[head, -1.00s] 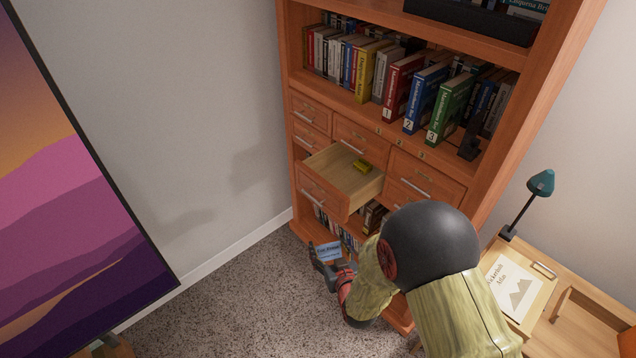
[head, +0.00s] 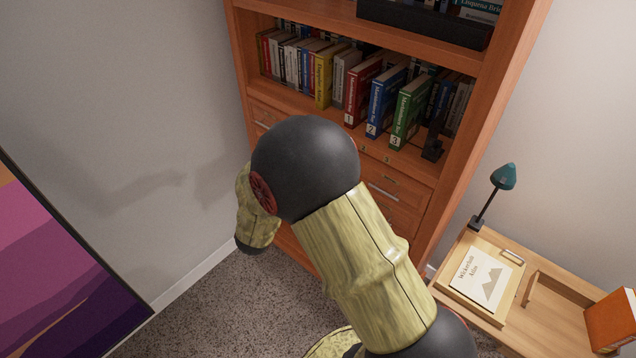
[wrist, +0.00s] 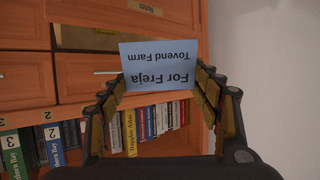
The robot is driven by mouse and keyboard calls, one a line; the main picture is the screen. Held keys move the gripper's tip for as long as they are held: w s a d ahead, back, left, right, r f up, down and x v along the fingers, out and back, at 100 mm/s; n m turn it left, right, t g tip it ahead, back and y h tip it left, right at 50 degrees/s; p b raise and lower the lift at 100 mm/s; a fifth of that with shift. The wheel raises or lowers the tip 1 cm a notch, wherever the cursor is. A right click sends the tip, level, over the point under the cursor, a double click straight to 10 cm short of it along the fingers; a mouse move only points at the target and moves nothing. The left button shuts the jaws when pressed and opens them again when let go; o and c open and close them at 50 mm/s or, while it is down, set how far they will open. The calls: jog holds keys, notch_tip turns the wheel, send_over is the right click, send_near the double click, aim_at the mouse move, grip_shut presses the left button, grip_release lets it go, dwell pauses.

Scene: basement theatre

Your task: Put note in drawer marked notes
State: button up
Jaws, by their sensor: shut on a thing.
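The note is a light blue card (wrist: 160,67) reading "For Freja Tovend Farm", upside down in the wrist view. My gripper (wrist: 160,78) is shut on it, with the fingers at its left and right edges. Behind the card is the orange wooden drawer unit, also inverted. A tag reading "Notes" (wrist: 150,8) shows at the top of the wrist view. A tan strip (wrist: 85,38) beside the card looks like the inside of an open drawer, partly hidden by the card. In the head view my arm hides the gripper, the note and most drawers.
The bookcase (head: 240,60) holds rows of books and numbered binders (head: 382,103) above the drawers. A wall (head: 120,90) and a large picture (head: 55,270) are at left.

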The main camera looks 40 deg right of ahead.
jog(key=s+d+r+m+g+h+p, duration=0.2)
jog(key=s+d+r+m+g+h, duration=0.1)
jog(key=s+d+r+m+g, duration=0.4)
jog(key=w+d+f+b, duration=0.3)
jog(key=w+d+f, duration=0.1)
jog(key=f, duration=0.3)
jog(key=w+d+f+g+b, duration=0.1)
jog(key=w+d+f+b, duration=0.2)
jog(key=w+f, duration=0.3)
jog(key=shift+w+d+f+m+b, duration=0.3)
jog(key=shift+d+f+b, duration=0.1)
jog(key=shift+f, duration=0.35)
jog(key=shift+f, duration=0.15)
jog(key=shift+f, duration=0.35)
jog(key=shift+f, duration=0.1)
